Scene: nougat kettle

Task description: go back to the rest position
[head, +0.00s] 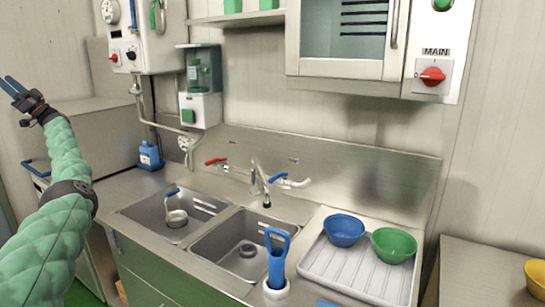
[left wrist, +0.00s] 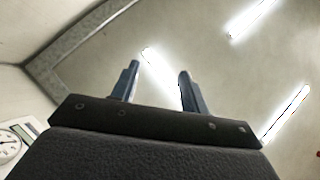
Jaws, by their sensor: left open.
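My left gripper (head: 15,87) is raised at the far left of the head view, in front of the pale wall and well away from the sinks. Its two blue fingers also show in the left wrist view (left wrist: 158,85), spread apart with nothing between them. Behind them that view shows the ceiling and its lights (left wrist: 160,70). My green-sleeved left arm comes up from the lower left of the head view. My right gripper is in neither view.
A steel double sink (head: 205,226) stands ahead, with a blue-handled tool (head: 278,250) at its front edge. A drainer tray (head: 345,272) holds a blue bowl (head: 344,229) and a green bowl (head: 394,244). A wall cabinet (head: 345,66) hangs above. A yellow bowl (head: 537,272) is at right.

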